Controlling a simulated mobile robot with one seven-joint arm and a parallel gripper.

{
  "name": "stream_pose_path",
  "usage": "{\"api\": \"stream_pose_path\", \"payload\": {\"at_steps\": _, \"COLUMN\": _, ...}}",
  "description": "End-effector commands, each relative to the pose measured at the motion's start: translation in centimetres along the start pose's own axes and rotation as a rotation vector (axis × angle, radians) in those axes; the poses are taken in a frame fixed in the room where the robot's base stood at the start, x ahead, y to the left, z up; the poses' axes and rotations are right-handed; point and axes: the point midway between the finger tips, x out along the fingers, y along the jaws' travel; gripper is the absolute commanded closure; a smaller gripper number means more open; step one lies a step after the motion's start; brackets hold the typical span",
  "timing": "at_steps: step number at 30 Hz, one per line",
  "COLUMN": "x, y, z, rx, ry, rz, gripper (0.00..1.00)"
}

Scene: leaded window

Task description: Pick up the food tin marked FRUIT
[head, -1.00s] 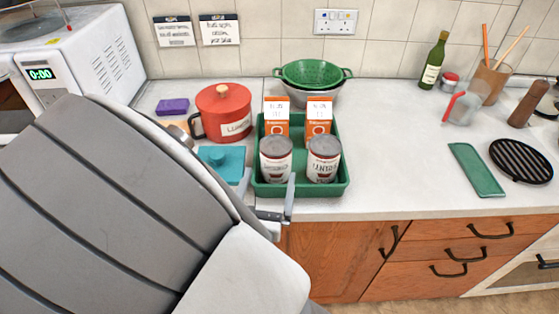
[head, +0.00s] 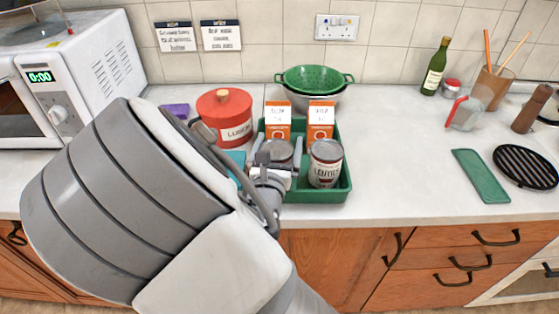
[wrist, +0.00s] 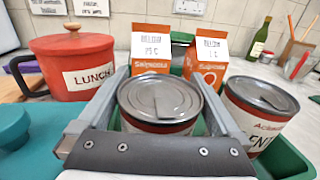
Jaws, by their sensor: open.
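Two tins stand side by side in a green tray (head: 335,194). The left tin (head: 280,149) is mostly hidden by my gripper (head: 276,166) in the head view. In the wrist view its grey lid and a red band show on the left tin (wrist: 160,100), but its label word is hidden. My gripper (wrist: 163,84) is open, with one finger on each side of this tin; I cannot tell whether they touch it. The right tin (head: 326,165) has a white label that seems to read LENTILS; it also shows in the wrist view (wrist: 258,112), close beside the right finger.
Two orange-and-white cartons (head: 278,123) (head: 320,122) stand at the back of the tray. A red LUNCH pot (head: 225,117) stands to the left, with a teal lidded container (wrist: 14,135) nearer. A green colander (head: 314,78) sits behind.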

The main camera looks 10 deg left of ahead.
Motion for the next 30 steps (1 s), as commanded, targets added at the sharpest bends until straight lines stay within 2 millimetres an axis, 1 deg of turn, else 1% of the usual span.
{"api": "stream_pose_path", "payload": {"at_steps": 6, "x": 0.19, "y": -0.02, "z": 0.00, "rx": 0.000, "ry": 0.001, "rz": 0.000, "gripper": 0.00}}
{"api": "stream_pose_path", "payload": {"at_steps": 7, "x": 0.18, "y": -0.02, "z": -0.01, "rx": 0.000, "ry": 0.001, "rz": 0.000, "gripper": 0.02}}
{"api": "stream_pose_path", "payload": {"at_steps": 11, "x": 0.16, "y": -0.01, "z": -0.01, "rx": 0.000, "ry": 0.001, "rz": 0.000, "gripper": 0.25}}
{"api": "stream_pose_path", "payload": {"at_steps": 12, "x": 0.16, "y": -0.01, "z": -0.01, "rx": 0.000, "ry": 0.001, "rz": 0.000, "gripper": 0.32}}
{"api": "stream_pose_path", "payload": {"at_steps": 14, "x": 0.15, "y": -0.01, "z": -0.01, "rx": 0.000, "ry": 0.001, "rz": 0.000, "gripper": 0.43}}
{"api": "stream_pose_path", "payload": {"at_steps": 15, "x": 0.15, "y": -0.01, "z": -0.02, "rx": 0.000, "ry": 0.001, "rz": 0.000, "gripper": 0.50}}
{"api": "stream_pose_path", "payload": {"at_steps": 17, "x": 0.14, "y": -0.01, "z": -0.02, "rx": 0.000, "ry": 0.001, "rz": 0.000, "gripper": 0.61}}
{"api": "stream_pose_path", "payload": {"at_steps": 18, "x": 0.14, "y": -0.01, "z": -0.02, "rx": 0.000, "ry": 0.001, "rz": 0.000, "gripper": 0.68}}
{"api": "stream_pose_path", "payload": {"at_steps": 20, "x": 0.14, "y": -0.01, "z": -0.02, "rx": 0.000, "ry": 0.001, "rz": 0.000, "gripper": 0.79}}
{"api": "stream_pose_path", "payload": {"at_steps": 21, "x": 0.14, "y": -0.01, "z": -0.03, "rx": 0.000, "ry": 0.001, "rz": 0.000, "gripper": 0.86}}
{"api": "stream_pose_path", "payload": {"at_steps": 23, "x": 0.13, "y": 0.00, "z": -0.03, "rx": 0.000, "ry": 0.001, "rz": 0.000, "gripper": 0.97}}
{"api": "stream_pose_path", "payload": {"at_steps": 24, "x": 0.16, "y": -0.01, "z": 0.08, "rx": 0.001, "ry": -0.001, "rz": -0.001, "gripper": 1.00}}
{"api": "stream_pose_path", "payload": {"at_steps": 30, "x": 0.16, "y": 0.00, "z": 0.09, "rx": 0.001, "ry": -0.001, "rz": 0.000, "gripper": 1.00}}
